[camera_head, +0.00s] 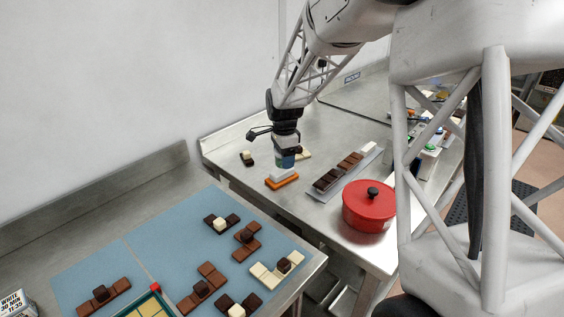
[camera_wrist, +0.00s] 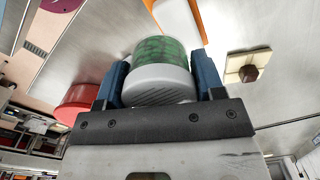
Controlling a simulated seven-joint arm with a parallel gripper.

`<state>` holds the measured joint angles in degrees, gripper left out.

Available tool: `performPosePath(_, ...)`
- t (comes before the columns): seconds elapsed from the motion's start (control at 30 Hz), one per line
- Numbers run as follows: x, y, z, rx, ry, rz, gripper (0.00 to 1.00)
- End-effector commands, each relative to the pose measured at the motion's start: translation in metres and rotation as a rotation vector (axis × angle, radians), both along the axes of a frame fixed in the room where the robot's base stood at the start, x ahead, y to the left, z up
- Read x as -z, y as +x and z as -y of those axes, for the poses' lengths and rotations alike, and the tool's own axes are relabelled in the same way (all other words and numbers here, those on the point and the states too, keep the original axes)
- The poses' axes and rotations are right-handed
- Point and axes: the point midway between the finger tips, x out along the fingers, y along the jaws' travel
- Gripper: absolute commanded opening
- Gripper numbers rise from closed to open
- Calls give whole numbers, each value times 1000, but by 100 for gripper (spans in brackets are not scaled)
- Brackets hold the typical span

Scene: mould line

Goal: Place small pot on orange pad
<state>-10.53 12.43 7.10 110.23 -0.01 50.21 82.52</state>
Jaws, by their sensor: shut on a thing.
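The small pot (camera_wrist: 160,52), a short cylinder with a green patterned band and a pale grey end, sits between the two blue fingers of my gripper (camera_wrist: 161,78) in the wrist view. The fingers are shut on its sides. In the head view, my gripper (camera_head: 285,151) points down, and the pot shows as a small blue-green shape (camera_head: 286,161) below it.
A red lidded pot (camera_head: 368,207) stands to the right, near the table's front edge. A grey tray (camera_head: 349,174) with dark and brown chocolate bars lies beside it. Small chocolate pieces (camera_head: 248,158) lie at left. A blue mat (camera_head: 190,250) in front holds several chocolate pieces.

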Motion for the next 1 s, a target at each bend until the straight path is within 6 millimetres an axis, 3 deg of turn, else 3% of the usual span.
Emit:
performPosePath(0.3, 2, 26, -5, 0, 0, 0, 36)
performPosePath(0.73, 4, 27, -5, 0, 0, 0, 36)
performPosePath(1.0, 29, 26, -5, 0, -1, -3, 36)
